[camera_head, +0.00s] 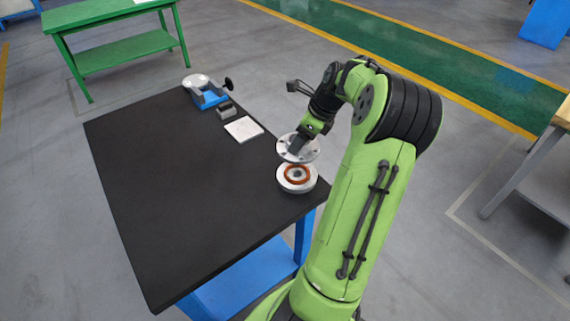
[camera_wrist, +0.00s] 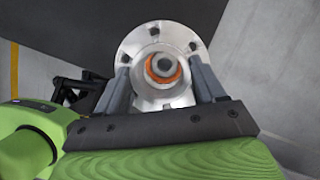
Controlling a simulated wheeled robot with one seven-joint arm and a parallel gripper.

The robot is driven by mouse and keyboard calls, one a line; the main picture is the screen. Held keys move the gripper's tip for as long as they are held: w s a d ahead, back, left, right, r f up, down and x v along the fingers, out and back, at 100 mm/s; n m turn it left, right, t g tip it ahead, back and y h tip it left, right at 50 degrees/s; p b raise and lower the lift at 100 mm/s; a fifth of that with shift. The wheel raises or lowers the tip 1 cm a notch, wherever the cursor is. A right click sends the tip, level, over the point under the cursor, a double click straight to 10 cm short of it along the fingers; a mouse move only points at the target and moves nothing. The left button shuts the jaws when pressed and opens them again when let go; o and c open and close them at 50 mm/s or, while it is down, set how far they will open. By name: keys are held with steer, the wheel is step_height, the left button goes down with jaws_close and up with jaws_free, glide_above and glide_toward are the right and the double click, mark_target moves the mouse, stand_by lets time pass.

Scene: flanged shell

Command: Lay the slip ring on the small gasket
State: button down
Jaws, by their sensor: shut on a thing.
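My gripper (camera_head: 297,144) is shut on the slip ring (camera_head: 306,154), a silver flanged disc with bolt holes and a wide centre hole. The ring is held about level, a little above the shell (camera_head: 297,189) near the right corner of the black table. The small gasket (camera_head: 286,174) is an orange-brown ring lying on top of the pale round shell. In the wrist view, the slip ring (camera_wrist: 137,46) sits between both fingers. The gasket (camera_wrist: 150,72) shows through its centre hole, roughly in the middle. A clear gap remains between ring and gasket in the head view.
The black table (camera_head: 190,190) is mostly bare. At its back stand a blue-and-grey vise-like device (camera_head: 207,95), a small grey block (camera_head: 227,112) and a pale square plate (camera_head: 244,129). A green bench (camera_head: 110,20) stands behind, and another table is at the right edge.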

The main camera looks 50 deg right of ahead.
step_height(320, 180, down, 9)
steer(key=b, duration=0.3)
steer(key=shift+f, duration=0.15)
steer(key=shift+c, duration=0.5)
jaws_free()
steer(key=shift+s, duration=0.1)
